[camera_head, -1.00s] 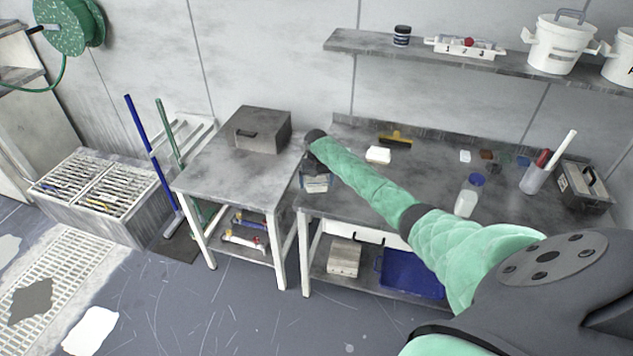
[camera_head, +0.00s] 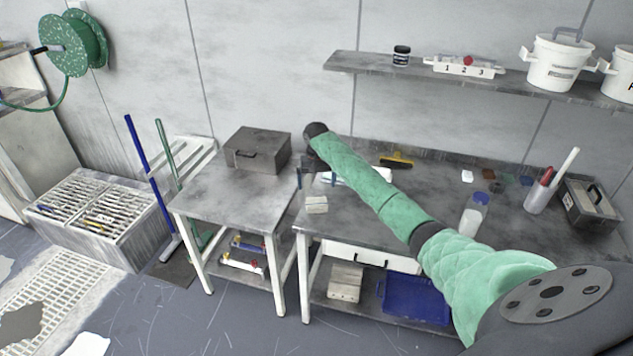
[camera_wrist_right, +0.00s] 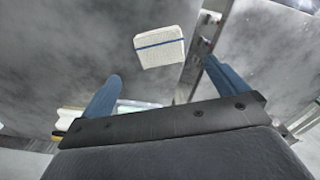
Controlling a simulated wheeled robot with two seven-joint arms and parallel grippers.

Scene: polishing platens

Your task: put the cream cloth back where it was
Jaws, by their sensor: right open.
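A small folded cream cloth (camera_head: 316,205) lies on the grey bench top near its left edge, close to the side table. In the right wrist view the cream cloth (camera_wrist_right: 160,50) shows a blue stripe and lies beyond the fingertips, apart from them. My right gripper (camera_head: 309,179) is just above and behind the cloth in the head view. Its two blue fingers (camera_wrist_right: 165,82) are spread with nothing between them. My left gripper is in neither view.
The side table (camera_head: 215,195) stands left of the bench across a narrow gap, with a grey metal box (camera_head: 257,150) at its back. A yellow squeegee (camera_head: 397,161) and a clear bottle (camera_head: 473,215) are on the bench. A shelf (camera_head: 480,82) hangs above.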

